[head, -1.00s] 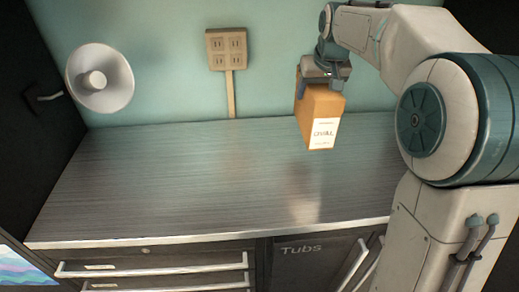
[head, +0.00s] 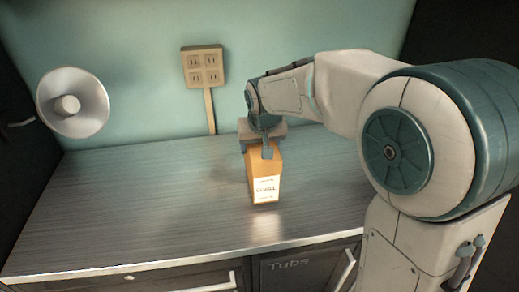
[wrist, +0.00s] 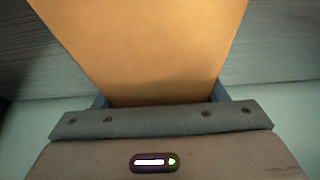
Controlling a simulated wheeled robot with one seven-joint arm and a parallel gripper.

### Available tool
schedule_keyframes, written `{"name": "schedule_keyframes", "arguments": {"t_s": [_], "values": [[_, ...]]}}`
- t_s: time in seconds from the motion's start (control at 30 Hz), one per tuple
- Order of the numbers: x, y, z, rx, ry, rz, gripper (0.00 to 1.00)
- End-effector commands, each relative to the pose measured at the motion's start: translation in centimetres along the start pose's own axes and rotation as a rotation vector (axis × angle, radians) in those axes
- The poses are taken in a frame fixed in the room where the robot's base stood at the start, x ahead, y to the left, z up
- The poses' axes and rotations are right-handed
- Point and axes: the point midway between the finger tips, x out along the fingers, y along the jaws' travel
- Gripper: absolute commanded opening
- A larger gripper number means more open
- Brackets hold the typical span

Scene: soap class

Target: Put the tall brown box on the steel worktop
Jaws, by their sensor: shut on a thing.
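The tall brown box (head: 264,166) with a white label is upright at the steel worktop (head: 140,200), right of its middle. My gripper (head: 257,150) is shut on the upper part of the box from behind and above. In the wrist view the box (wrist: 145,45) fills the space between the fingers of my gripper (wrist: 160,98). The box's lower end is at or very near the worktop surface; I cannot tell for certain whether it touches.
A white round wall fixture (head: 73,102) and a socket panel (head: 203,67) with a cable strip are on the teal wall. The worktop left of the box is bare. Drawers and a cupboard marked Tubs (head: 290,263) are below its front edge.

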Motion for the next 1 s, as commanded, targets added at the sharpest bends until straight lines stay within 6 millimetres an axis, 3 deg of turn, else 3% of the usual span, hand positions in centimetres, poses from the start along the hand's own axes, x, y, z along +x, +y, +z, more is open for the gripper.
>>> {"name": "schedule_keyframes", "arguments": {"t_s": [0.17,0.53,0.57,0.63,1.0], "values": [[1.8,0.0,0.7,0.0,0.001,0.0,0.28],[2.3,0.0,0.9,0.0,0.003,0.0,0.28],[2.3,0.0,0.9,0.0,0.001,0.0,0.68],[2.2,0.0,0.9,0.0,0.001,0.0,0.87],[1.8,0.0,0.7,0.0,0.001,0.0,0.87]]}}
